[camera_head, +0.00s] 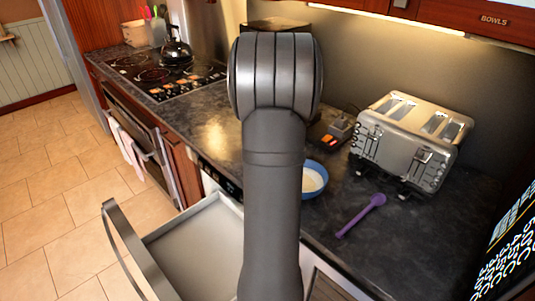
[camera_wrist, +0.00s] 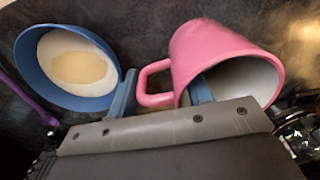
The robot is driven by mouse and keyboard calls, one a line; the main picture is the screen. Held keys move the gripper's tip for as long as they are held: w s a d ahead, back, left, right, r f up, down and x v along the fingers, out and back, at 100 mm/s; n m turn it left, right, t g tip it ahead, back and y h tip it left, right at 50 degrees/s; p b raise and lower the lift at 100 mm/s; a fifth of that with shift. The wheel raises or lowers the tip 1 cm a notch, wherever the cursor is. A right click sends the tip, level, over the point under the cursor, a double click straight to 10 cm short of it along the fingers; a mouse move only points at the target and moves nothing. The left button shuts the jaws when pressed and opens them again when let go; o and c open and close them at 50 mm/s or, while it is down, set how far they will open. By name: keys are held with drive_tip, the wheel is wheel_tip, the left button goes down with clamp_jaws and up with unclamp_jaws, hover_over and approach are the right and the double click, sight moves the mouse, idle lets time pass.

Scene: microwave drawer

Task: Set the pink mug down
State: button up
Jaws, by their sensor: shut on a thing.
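The pink mug (camera_wrist: 215,48) is in the wrist view, tilted with its open white mouth toward the camera and its handle pointing left. My gripper (camera_wrist: 160,92) is shut on the mug. One blue-grey finger is left of the handle, and the other shows at the mug's mouth, apparently inside it. The mug is above or close to the dark counter; I cannot tell whether it touches. In the head view my own arm hides the mug and the gripper.
A blue bowl (camera_wrist: 28,62) with pale contents is left of the mug; it also shows in the head view (camera_head: 315,178). A purple spoon (camera_head: 361,215) and a silver toaster (camera_head: 408,140) are on the counter (camera_head: 400,250). An open drawer (camera_head: 190,245) juts out below.

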drive_tip(key=shift+w+a+f, duration=0.45)
drive_tip(key=shift+a+f, duration=0.1)
drive_tip(key=shift+a, duration=0.25)
drive_tip(key=shift+a+f, duration=0.1)
drive_tip(key=shift+f, duration=1.95)
drive_tip(key=shift+f, duration=0.15)
drive_tip(key=o, duration=1.5)
wheel_tip(320, 180, up, 12)
drive_tip(key=shift+s+r, duration=0.1)
drive_tip(key=shift+r, duration=0.05)
